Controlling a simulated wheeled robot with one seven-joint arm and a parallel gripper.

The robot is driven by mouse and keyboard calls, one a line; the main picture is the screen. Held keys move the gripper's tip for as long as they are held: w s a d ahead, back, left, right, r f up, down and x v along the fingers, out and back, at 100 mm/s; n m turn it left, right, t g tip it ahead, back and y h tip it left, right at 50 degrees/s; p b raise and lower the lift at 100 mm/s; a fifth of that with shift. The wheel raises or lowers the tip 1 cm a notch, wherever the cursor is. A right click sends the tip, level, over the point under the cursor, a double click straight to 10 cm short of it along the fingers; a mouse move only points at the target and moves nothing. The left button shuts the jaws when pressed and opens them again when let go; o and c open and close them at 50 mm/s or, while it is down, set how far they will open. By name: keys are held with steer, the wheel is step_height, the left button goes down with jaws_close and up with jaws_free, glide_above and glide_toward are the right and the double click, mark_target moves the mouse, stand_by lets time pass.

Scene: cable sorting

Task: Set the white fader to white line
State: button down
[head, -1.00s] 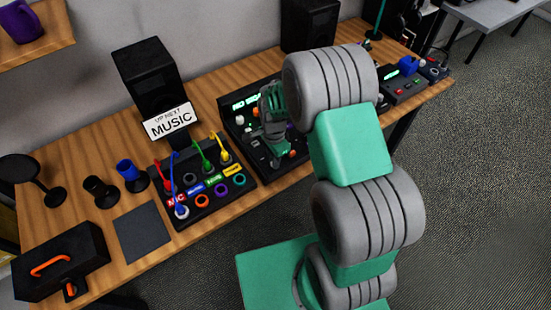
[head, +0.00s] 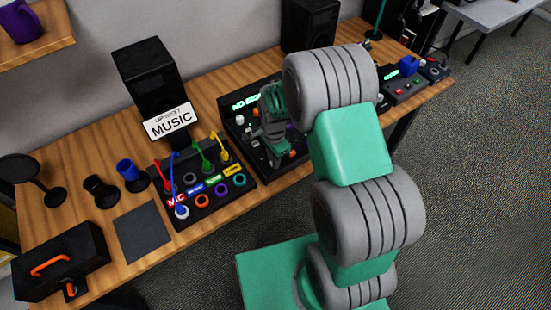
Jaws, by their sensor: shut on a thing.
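The black console (head: 236,134) stands on the wooden desk, with a lit green display along its back. My gripper (head: 275,158) reaches down onto the middle of this console, with its fingers low at the panel. It is shut on a small control there, taken to be the white fader, which the fingers hide. A white round knob (head: 239,120) shows at the console's left side. The white line cannot be made out at this size. My grey and green arm covers the console's right part.
A patch box (head: 215,203) with coloured cables and ring sockets stands left of the console. Black speakers (head: 144,75) stand behind. An orange control (head: 292,154) lies close to the right of my gripper. A small red-buttoned device (head: 405,90) stands farther right.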

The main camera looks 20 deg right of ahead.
steer(key=shift+w, duration=0.15)
steer(key=shift+w+a+f+b, duration=0.1)
steer(key=shift+w+b, duration=0.25)
steer(key=w, duration=0.1)
steer(key=w+a+b, duration=0.1)
steer(key=shift+w+b, duration=0.3)
steer(key=shift+w, duration=0.1)
steer(key=shift+w+a, duration=0.1)
steer(key=shift+w, duration=0.3)
steer(key=c, duration=1.4)
jaws_free()
steer(key=shift+s, duration=0.1)
steer(key=shift+r, duration=0.25)
step_height(320, 180, up, 8)
steer(key=b, duration=0.1)
steer(key=shift+f, duration=0.2)
